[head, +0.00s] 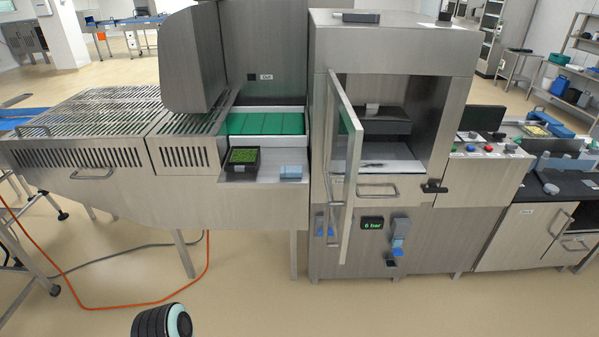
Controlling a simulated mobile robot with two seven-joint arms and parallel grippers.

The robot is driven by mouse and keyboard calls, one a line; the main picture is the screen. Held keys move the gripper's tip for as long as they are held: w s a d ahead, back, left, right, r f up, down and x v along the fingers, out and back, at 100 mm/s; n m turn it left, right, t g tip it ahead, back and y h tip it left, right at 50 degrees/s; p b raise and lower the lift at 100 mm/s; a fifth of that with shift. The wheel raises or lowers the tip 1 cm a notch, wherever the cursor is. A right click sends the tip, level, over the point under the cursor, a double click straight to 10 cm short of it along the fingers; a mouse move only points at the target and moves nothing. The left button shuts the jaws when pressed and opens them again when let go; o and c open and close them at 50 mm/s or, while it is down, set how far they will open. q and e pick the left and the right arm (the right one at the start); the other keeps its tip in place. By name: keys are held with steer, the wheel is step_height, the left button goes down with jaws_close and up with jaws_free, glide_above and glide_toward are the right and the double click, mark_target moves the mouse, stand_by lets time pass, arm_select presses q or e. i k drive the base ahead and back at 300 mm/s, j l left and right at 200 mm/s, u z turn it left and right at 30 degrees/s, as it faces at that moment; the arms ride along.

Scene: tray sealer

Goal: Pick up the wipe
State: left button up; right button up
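A small light-blue folded piece, which looks like the wipe (291,172), lies on the steel ledge (264,177) left of the sealer's open door. It lies flat, to the right of a black tray (231,166) with green contents, with a gap between them. Neither of my grippers shows in the head view. Only a rounded dark part with a pale teal ring, which looks like part of my arm, shows at the bottom edge.
The glass door (345,170) stands open, sticking out toward me just right of the ledge. A green belt (265,123) runs behind the ledge. A button panel (486,148) is at the right. An orange hose (140,307) lies on the floor. The floor in front is otherwise mostly clear.

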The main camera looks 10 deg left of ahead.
mark_target(286, 171)
steer(key=j+z, duration=0.15)
steer(key=z, duration=0.25)
steer(key=i+j+z, duration=0.1)
steer(key=z, duration=0.3)
steer(key=j+z, duration=0.2)
steer(key=z, duration=0.2)
steer(key=j+z, duration=0.25)
steer(key=j, duration=0.25)
steer(key=j+z, duration=0.25)
steer(key=j, duration=0.3)
steer(key=k, duration=0.05)
